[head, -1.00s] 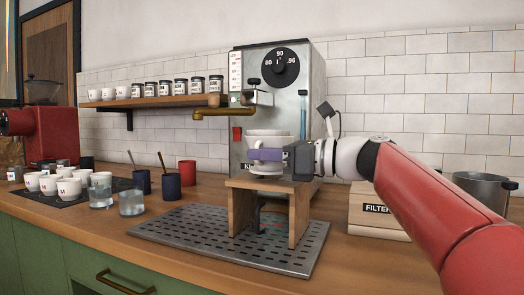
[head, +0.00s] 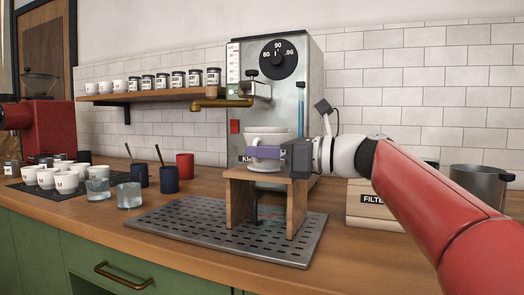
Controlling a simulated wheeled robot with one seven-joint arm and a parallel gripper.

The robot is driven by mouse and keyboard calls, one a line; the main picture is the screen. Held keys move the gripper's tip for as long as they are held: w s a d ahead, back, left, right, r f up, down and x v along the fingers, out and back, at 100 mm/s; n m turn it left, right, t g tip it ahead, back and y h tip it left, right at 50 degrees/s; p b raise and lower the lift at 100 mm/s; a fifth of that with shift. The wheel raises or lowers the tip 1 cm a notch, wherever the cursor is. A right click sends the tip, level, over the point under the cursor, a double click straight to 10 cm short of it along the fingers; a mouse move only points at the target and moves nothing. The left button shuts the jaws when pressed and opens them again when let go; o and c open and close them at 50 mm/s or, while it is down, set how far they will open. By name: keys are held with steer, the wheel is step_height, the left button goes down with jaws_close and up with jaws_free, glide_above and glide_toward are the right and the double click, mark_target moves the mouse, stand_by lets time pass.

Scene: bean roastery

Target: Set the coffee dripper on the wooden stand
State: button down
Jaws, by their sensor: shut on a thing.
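The far finger is hidden. The wooden stand stands on a perforated grey drip tray (head: 180,232).
The steel brewing machine (head: 290,75) rises right behind the stand. A filter box (head: 368,205) and a metal pot (head: 478,185) are at the right. Dark blue cups (head: 167,180), water glasses (head: 129,195) and white cups (head: 66,181) stand to the left.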

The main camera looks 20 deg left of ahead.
steer(key=c, duration=1.5)
jaws_free()
steer(key=shift+o, duration=0.2)
steer(key=shift+d, duration=0.1)
